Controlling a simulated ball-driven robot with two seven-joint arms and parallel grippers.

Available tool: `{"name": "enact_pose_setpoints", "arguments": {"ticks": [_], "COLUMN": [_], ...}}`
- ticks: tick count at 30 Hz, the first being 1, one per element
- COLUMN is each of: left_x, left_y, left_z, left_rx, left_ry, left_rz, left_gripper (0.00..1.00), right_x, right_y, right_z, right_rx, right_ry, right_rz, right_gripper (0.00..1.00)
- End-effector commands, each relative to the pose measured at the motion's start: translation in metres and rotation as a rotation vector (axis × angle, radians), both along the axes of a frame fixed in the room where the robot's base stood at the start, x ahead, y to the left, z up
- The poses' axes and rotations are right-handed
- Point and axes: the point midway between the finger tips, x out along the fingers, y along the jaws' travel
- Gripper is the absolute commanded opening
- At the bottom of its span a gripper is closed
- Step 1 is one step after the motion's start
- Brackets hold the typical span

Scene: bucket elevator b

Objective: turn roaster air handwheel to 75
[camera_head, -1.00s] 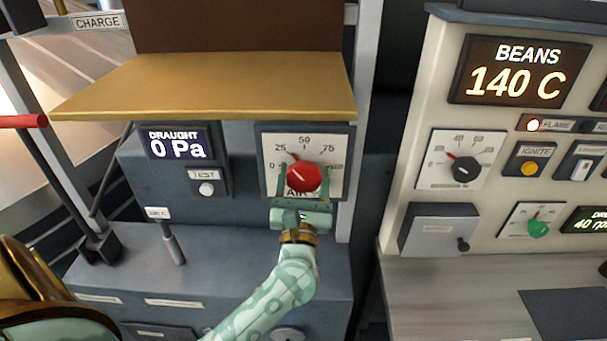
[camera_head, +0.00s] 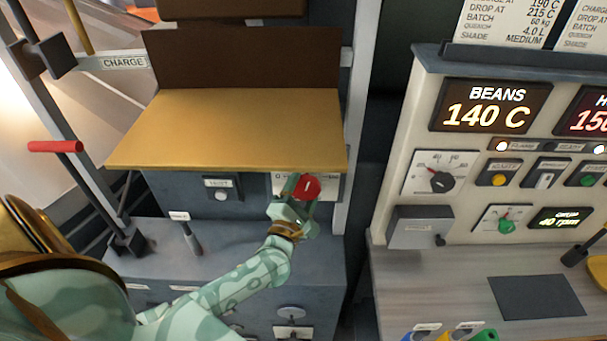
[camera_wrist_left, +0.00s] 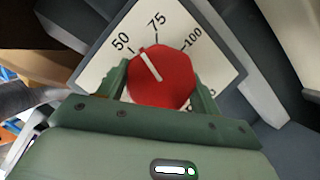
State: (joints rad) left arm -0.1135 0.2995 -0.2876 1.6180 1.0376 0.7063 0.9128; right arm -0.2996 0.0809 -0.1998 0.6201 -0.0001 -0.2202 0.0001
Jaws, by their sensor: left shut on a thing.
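The red air handwheel (camera_head: 306,187) sits on a white dial plate (camera_head: 331,186) under the front edge of the gold shelf. In the left wrist view the red handwheel (camera_wrist_left: 162,86) has a white line pointing between 50 and 75 on the dial plate (camera_wrist_left: 107,58). My left gripper (camera_wrist_left: 162,84) is shut on the handwheel, one finger on each side of its rim. In the head view my left gripper (camera_head: 303,190) reaches it from below and is tilted. The shelf hides the upper dial there. My right gripper is in neither current view.
The gold shelf (camera_head: 225,130) overhangs the handwheel closely. A red-handled lever (camera_head: 55,147) stands at the left. A short lever (camera_head: 188,233) stands on the grey housing. A console (camera_head: 400,170) with displays and knobs is at the right, past a dark gap.

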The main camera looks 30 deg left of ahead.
Motion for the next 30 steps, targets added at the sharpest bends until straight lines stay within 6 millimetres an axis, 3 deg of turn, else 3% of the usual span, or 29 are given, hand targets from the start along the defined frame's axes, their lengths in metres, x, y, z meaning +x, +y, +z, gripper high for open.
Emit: {"name": "enact_pose_setpoints", "arguments": {"ticks": [1,12,21,30], "left_x": [0.000,-0.001,-0.001,-0.001], "left_y": [0.000,0.000,0.000,-0.001], "left_z": [0.007,0.006,0.003,0.001], "left_rx": [0.038,0.299,0.420,0.458], "left_ry": [0.026,0.187,0.260,0.282], "left_rz": [0.000,-0.002,-0.003,-0.002], "left_gripper": [0.42,0.42,0.42,0.42], "right_x": [0.000,0.001,0.001,0.001], "right_y": [0.000,0.000,0.000,0.000], "right_z": [0.016,0.069,0.091,0.096], "right_rx": [0.000,0.000,0.000,0.000], "right_ry": [-0.001,-0.003,-0.004,-0.004], "right_rz": [0.000,0.000,0.000,0.000], "right_gripper": [0.00,0.00,0.00,0.00]}}
